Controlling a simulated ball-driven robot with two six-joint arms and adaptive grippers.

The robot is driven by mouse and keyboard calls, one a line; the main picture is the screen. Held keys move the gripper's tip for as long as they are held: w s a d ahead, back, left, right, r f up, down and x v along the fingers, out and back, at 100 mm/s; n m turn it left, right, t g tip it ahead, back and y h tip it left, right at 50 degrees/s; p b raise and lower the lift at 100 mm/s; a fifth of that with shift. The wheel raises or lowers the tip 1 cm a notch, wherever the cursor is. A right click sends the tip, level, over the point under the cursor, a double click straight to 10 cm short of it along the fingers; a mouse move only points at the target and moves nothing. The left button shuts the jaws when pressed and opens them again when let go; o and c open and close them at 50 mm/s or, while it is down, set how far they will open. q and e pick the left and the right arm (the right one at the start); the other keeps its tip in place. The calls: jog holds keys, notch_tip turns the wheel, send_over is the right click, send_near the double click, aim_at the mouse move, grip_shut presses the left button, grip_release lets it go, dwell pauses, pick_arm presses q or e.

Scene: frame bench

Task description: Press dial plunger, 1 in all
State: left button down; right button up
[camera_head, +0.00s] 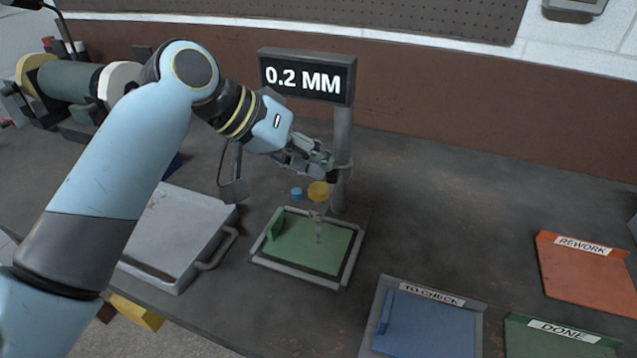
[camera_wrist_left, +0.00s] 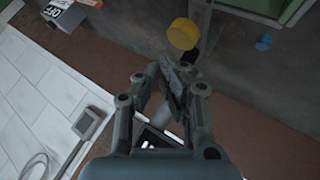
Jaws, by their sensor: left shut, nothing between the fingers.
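The dial stand carries a display (camera_head: 307,77) reading 0.2 MM on a grey post (camera_head: 341,130). A yellow round cap (camera_head: 319,190), which looks like the plunger top, sits above a thin stem over a green plate (camera_head: 300,240). The cap also shows in the left wrist view (camera_wrist_left: 183,34). My left gripper (camera_head: 328,163) is shut and empty, close to the post and a little above and behind the cap, apparently apart from it. Its fingers (camera_wrist_left: 182,78) point toward the cap in the wrist view. My right gripper is in neither view.
A small blue knob (camera_head: 297,192) is left of the cap. A grey tray (camera_head: 172,240) stands on the left. A blue TO CHECK tray (camera_head: 428,325), a green DONE tray (camera_head: 555,340) and an orange REWORK tray (camera_head: 588,277) lie right. The bench behind them is clear.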

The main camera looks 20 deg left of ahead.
pick_arm(q)
notch_tip(320, 180, up, 3)
jog(key=shift+f+p, duration=0.1)
jog(key=shift+p, duration=1.15)
jog(key=shift+r+p, duration=0.45)
jog(key=shift+r, duration=0.5)
